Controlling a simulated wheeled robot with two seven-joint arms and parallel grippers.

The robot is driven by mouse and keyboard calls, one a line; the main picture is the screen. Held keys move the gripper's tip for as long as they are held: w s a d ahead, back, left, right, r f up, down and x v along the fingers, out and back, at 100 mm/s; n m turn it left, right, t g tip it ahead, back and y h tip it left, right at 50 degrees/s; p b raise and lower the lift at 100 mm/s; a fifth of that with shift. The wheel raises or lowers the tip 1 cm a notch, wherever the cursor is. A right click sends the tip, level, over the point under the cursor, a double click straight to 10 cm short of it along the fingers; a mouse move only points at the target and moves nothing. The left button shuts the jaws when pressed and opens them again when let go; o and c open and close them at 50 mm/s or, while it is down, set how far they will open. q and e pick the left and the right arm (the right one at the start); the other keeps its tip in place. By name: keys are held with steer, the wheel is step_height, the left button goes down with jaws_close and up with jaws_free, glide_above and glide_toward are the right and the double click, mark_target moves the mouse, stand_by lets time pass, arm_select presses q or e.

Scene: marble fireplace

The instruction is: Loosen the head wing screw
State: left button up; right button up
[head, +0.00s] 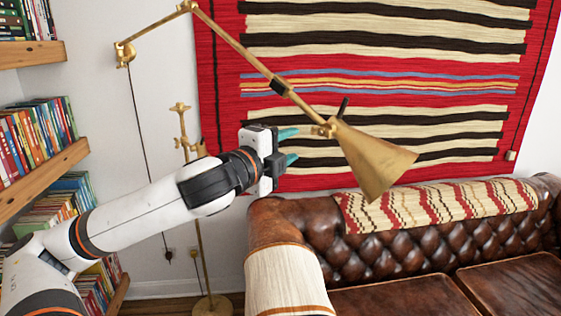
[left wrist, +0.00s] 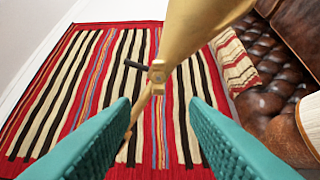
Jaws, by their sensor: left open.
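The brass lamp head (head: 372,160) is a cone-shaped shade at the end of a jointed wall arm (head: 235,45), tilted down to the right. At its narrow end is a small brass screw fitting (head: 325,129), also near the middle of the left wrist view (left wrist: 157,72). A short black rod (head: 343,107) sticks out beside it. My left gripper (head: 291,146) is open, its teal fingers pointing at the fitting from the left. In the left wrist view the fitting lies beyond the fingertips, between them, apparently untouched. My right gripper is not in view.
A brown leather sofa (head: 345,250) with a striped throw (head: 440,205) stands below the lamp head. A red striped rug (head: 225,80) hangs behind. A brass floor stand (head: 203,245) rises behind my left arm. Bookshelves (head: 40,180) line the left.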

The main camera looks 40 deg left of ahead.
arm_select(q)
steer(key=shift+s+d+b, duration=0.1)
steer(key=shift+s+b, duration=0.2)
steer(key=shift+s, duration=0.85)
steer(key=shift+w, duration=0.1)
